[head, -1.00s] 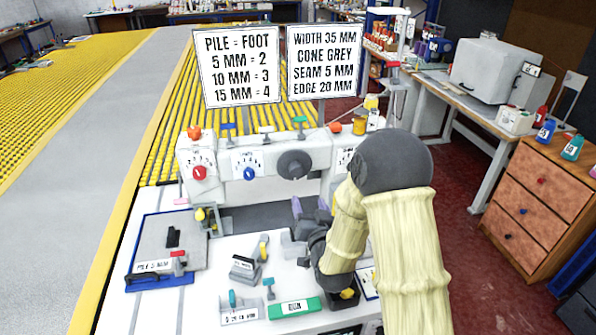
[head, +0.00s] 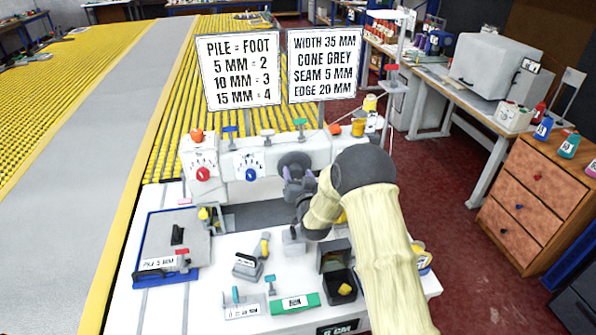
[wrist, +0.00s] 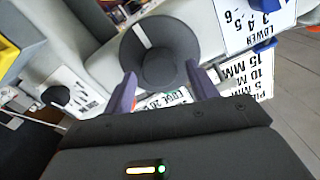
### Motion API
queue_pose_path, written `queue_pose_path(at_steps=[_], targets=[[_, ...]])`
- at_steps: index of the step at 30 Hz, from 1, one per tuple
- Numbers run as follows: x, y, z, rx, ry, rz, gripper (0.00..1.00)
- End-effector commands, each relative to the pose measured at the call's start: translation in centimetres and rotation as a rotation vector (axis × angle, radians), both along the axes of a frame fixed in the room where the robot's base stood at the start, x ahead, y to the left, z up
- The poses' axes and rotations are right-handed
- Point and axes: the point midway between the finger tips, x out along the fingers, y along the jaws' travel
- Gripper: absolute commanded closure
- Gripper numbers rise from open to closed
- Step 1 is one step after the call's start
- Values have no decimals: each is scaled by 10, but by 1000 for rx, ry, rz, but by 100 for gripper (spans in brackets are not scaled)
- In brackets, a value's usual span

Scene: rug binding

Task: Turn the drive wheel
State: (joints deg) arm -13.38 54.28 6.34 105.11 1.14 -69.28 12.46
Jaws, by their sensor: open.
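The drive wheel (head: 294,162) is a dark grey disc with a thicker hub on the front of the white machine. In the wrist view the wheel (wrist: 150,38) fills the upper middle, with a white mark line on its face. My gripper (head: 294,188) is just in front of and below the wheel in the head view. In the wrist view my gripper (wrist: 163,88) has its purple fingers spread, one on each side of the hub's lower part. Nothing is held. I cannot tell whether a finger touches the wheel.
A red knob (head: 203,174) and a blue knob (head: 251,174) with dials sit left of the wheel. Coloured levers stand on top. A green RUN plate (head: 294,302), an open dark box (head: 337,283) and small tools lie on the white table below.

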Motion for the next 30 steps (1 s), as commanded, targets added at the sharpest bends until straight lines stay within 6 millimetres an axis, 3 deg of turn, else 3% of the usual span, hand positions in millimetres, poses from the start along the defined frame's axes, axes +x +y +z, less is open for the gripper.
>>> queue_pose_path(at_steps=[11,18,19,30], targets=[[7,2,0,0,-1,0,42],[7,2,0,0,-1,0,85],[7,2,0,0,-1,0,87],[7,2,-2,-38,-12,0,86]])
